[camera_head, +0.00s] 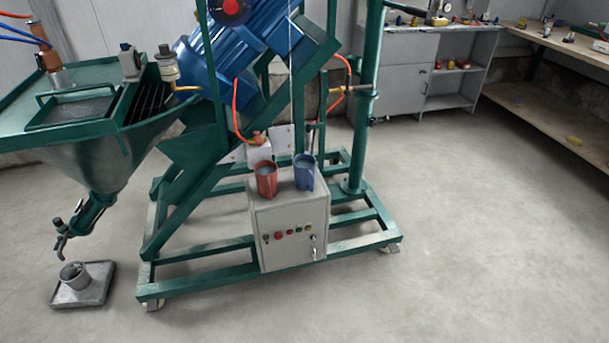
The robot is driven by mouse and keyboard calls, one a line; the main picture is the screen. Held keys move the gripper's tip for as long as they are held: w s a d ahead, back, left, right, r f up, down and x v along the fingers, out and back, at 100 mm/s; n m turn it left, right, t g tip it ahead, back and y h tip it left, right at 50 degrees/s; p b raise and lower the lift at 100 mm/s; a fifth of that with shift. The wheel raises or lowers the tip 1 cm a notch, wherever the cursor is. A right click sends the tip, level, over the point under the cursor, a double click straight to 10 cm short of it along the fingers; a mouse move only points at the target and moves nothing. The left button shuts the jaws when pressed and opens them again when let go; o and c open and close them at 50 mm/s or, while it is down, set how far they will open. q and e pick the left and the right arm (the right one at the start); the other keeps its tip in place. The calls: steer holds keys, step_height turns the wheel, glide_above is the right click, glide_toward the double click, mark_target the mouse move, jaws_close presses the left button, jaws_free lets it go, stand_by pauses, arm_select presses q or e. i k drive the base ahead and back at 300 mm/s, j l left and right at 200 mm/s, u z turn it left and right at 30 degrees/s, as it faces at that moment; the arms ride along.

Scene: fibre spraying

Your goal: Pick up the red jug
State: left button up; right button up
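The red jug (267,181) stands upright on top of the grey control box (259,219), near its left front edge. A blue jug (304,173) stands upright just to its right on the same box, with a small gap between them. Both jugs are open at the top. Neither of my grippers shows in this view, and nothing is touching the red jug.
The box sits on a green wheeled frame (206,253) carrying a blue motor (215,70) and a hopper (100,157). A tray (92,294) with a grey cup (75,276) lies on the floor at left. Floor in front and right is clear.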

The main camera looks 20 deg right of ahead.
mark_target(266, 171)
steer(key=u, duration=0.75)
steer(key=l+u, duration=0.9)
steer(key=l, duration=0.2)
steer(key=l+u, duration=0.45)
steer(key=k+l, duration=0.05)
